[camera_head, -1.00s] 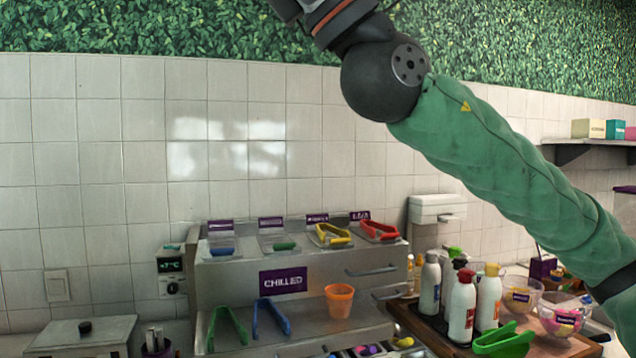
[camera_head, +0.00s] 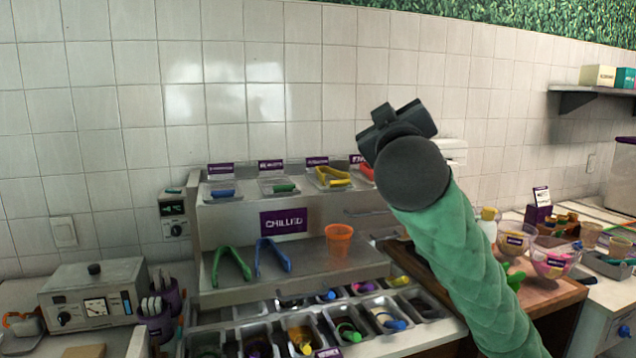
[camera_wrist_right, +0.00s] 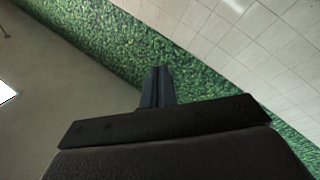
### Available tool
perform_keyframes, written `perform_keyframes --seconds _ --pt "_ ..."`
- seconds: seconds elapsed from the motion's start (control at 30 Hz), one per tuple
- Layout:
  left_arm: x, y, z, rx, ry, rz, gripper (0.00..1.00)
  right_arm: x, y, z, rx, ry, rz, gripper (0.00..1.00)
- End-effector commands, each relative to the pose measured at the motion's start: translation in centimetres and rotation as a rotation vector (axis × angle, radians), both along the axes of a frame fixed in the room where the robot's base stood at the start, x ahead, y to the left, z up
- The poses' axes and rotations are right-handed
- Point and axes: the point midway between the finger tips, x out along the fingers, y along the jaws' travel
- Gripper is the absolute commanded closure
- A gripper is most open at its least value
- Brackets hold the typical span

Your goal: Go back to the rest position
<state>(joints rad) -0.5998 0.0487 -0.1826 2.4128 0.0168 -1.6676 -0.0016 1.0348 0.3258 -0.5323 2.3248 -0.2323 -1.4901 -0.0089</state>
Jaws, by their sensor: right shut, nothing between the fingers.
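My right arm, in a green sleeve, rises from the lower right of the head view. Its dark wrist end stands up in front of the tiled wall, and the fingers cannot be made out there. In the right wrist view my right gripper (camera_wrist_right: 158,88) has its two dark fingers together with nothing between them. It points toward the green hedge-like wall band and the ceiling. My left gripper is not in view.
A metal chilled station (camera_head: 215,235) holds tongs, an orange cup (camera_head: 339,240) and topping bins below. Bowls (camera_head: 553,262) and bottles stand on a wooden board (camera_head: 540,293) at right, partly behind my arm. A machine (camera_head: 93,295) stands at left. A shelf (camera_head: 590,90) is on the wall.

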Motion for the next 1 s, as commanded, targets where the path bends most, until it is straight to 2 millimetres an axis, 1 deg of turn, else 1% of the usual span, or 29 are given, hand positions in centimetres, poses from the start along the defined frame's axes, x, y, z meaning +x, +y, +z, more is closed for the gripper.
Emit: perform_keyframes --seconds 0.03,0.1,0.17,0.2,0.27,0.3,0.47,0.5,0.57,0.6,0.77,0.8,0.97,1.0 --pt "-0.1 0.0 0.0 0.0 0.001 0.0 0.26 0.6 -0.2 -2.5 0.022 0.063 0.006 1.0" --pt "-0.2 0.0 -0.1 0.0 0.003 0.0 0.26 1.3 -0.6 -5.7 0.05 0.142 0.015 1.0" --pt "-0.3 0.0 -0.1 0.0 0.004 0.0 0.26 1.7 -0.7 -8.3 0.069 0.207 0.023 1.0" --pt "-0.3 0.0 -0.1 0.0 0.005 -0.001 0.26 1.9 -0.9 -10.0 0.081 0.249 0.026 1.0" --pt "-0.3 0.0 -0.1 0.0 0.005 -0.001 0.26 2.1 -1.1 -12.6 0.098 0.309 0.033 1.0" --pt "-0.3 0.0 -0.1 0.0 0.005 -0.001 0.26 2.2 -1.2 -14.3 0.11 0.348 0.037 1.0" --pt "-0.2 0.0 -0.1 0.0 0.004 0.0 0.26 2.1 -1.6 -21.0 0.154 0.49 0.054 1.0" --pt "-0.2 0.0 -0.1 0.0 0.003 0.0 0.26 2.0 -1.7 -22.6 0.165 0.522 0.059 1.0" --pt "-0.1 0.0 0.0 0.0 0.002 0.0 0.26 1.8 -1.8 -24.9 0.182 0.569 0.066 1.0" --pt "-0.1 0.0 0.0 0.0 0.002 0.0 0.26 1.6 -1.9 -26.5 0.192 0.599 0.071 1.0" --pt "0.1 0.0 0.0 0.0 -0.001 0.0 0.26 0.5 -2.1 -32.4 0.237 0.705 0.086 1.0" --pt "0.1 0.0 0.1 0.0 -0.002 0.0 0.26 0.2 -2.2 -33.9 0.248 0.731 0.088 1.0" --pt "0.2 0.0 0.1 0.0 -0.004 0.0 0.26 -1.5 -2.6 -39.8 0.293 0.833 0.089 1.0" --pt "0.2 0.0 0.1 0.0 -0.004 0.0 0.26 -2.0 -2.7 -41.2 0.304 0.857 0.087 1.0"
